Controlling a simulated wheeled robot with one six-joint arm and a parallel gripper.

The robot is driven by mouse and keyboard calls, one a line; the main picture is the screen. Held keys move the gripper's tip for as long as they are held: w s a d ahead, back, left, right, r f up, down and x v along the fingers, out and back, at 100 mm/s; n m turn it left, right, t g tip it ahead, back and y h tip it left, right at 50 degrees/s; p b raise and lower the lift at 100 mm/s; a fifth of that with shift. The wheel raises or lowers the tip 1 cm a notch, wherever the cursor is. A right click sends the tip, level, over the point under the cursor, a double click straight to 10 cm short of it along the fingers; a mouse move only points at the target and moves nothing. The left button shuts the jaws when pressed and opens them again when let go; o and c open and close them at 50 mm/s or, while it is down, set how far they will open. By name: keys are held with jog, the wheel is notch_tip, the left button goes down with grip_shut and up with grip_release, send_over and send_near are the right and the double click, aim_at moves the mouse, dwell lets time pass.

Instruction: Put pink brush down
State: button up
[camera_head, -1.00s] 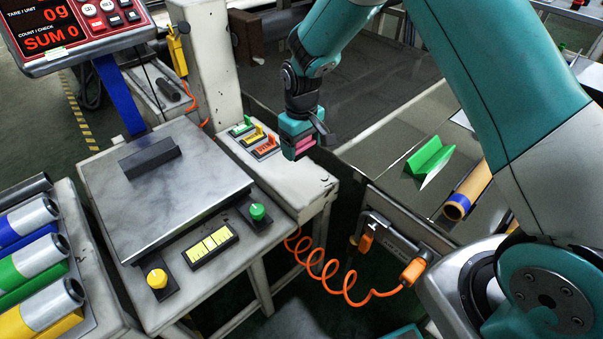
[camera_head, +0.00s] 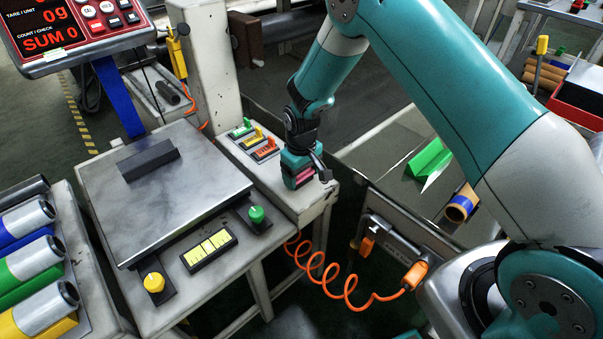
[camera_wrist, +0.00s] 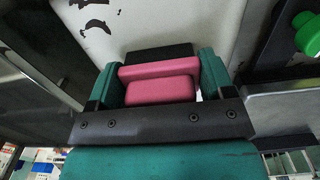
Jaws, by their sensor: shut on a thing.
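The pink brush (camera_wrist: 158,88) is held between the teal fingers of my gripper (camera_wrist: 160,85) in the wrist view. A black part shows behind its pink body. In the head view my gripper (camera_head: 298,172) points down over the right part of the white side table (camera_head: 303,203), with the pink brush (camera_head: 303,178) between its fingers. The brush is at or just above the table top; I cannot tell whether it touches. Its underside is hidden.
Green, yellow and orange handled tools (camera_head: 254,142) stand in a row on the table, left of my gripper. A steel scale plate (camera_head: 165,195) is farther left. A coiled orange hose (camera_head: 330,285) hangs below. A green knob (camera_wrist: 306,30) shows in the wrist view.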

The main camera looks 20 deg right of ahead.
jog(key=o, duration=0.9)
jog(key=shift+f, duration=0.1)
notch_tip(320, 180, up, 12)
jog(key=shift+r+p, duration=0.25)
jog(key=shift+p, duration=0.6)
jog(key=s+a+r+n+y, duration=0.15)
jog(key=s+a+r, duration=0.25)
jog(key=s+r, duration=1)
jog(key=s+r+y, duration=0.1)
jog(key=s+r, duration=0.1)
jog(key=s, duration=0.3)
jog(key=s+r, duration=0.2)
jog(key=s, duration=0.3)
jog(key=s+r+n+y, duration=0.1)
jog(key=s+r, duration=0.1)
jog(key=s, duration=0.3)
jog(key=shift+s+a+r+y, duration=0.15)
jog(key=shift+s+a+y, duration=0.2)
jog(key=shift+s, duration=0.05)
jog(key=shift+r, duration=0.1)
notch_tip(320, 180, up, 16)
jog(key=p, duration=1.5)
jog(key=shift+f+p, duration=0.25)
jog(key=shift+p, duration=0.1)
